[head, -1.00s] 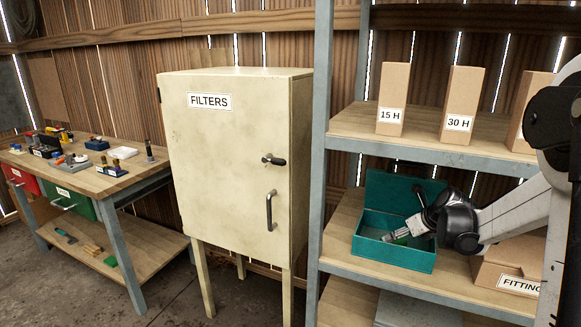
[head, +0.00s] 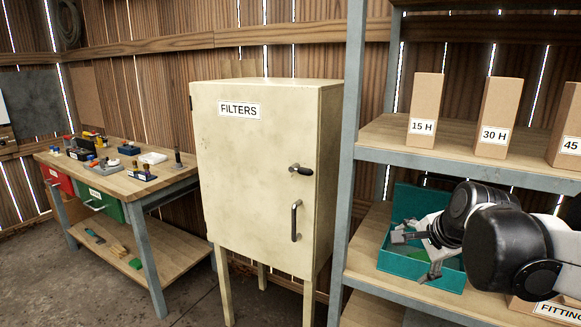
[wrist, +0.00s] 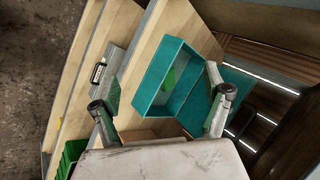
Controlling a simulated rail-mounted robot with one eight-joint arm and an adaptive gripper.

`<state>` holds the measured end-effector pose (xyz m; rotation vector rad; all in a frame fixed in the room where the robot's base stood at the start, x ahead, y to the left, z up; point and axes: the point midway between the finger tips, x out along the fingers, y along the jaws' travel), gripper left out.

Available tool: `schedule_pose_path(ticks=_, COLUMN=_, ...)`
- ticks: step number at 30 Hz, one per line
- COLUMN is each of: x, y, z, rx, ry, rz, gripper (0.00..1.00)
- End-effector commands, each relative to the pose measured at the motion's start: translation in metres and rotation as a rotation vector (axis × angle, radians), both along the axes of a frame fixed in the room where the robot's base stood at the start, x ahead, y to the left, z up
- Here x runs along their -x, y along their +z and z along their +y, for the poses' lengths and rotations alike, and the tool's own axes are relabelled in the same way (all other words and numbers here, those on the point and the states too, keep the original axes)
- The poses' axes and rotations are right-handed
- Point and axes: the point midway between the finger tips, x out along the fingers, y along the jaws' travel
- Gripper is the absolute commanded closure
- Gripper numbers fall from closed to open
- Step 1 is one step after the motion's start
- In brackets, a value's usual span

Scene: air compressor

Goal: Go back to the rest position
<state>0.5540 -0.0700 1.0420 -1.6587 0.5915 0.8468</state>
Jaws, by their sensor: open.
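My gripper (head: 412,258) is open, with its two fingers spread wide and nothing visible between them. In the head view it is in front of the open teal box (head: 395,262) on the middle shelf and partly hides it. In the wrist view my gripper (wrist: 162,78) has its fingers on either side of the teal box (wrist: 153,90), which lies beyond them.
The shelf rack's grey upright (head: 354,140) stands left of my arm. Cartons marked 15 H (head: 425,115), 30 H (head: 494,118) and 45 (head: 570,130) stand on the shelf above. The FILTERS cabinet (head: 260,180) and a workbench (head: 130,180) are further left.

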Motion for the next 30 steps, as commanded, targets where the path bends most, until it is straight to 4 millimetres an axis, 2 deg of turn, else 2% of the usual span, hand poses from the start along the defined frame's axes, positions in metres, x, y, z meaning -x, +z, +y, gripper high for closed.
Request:
schedule_pose_path(ticks=1, x=0.016, y=0.004, z=0.01, rx=0.054, ry=0.068, rz=0.001, gripper=0.19)
schedule_pose_path(ticks=9, x=0.091, y=0.008, z=0.044, rx=0.377, ry=0.466, rz=0.003, gripper=0.19)
schedule_pose_path(ticks=15, x=0.142, y=0.001, z=0.061, rx=0.607, ry=0.756, rz=0.004, gripper=0.19)
schedule_pose_path(ticks=18, x=0.162, y=-0.004, z=0.066, rx=0.701, ry=0.875, rz=0.004, gripper=0.19)
schedule_pose_path(ticks=24, x=0.183, y=-0.011, z=0.07, rx=0.809, ry=1.012, rz=0.006, gripper=0.19)
schedule_pose_path(ticks=30, x=0.185, y=-0.012, z=0.07, rx=0.827, ry=1.035, rz=0.005, gripper=0.19)
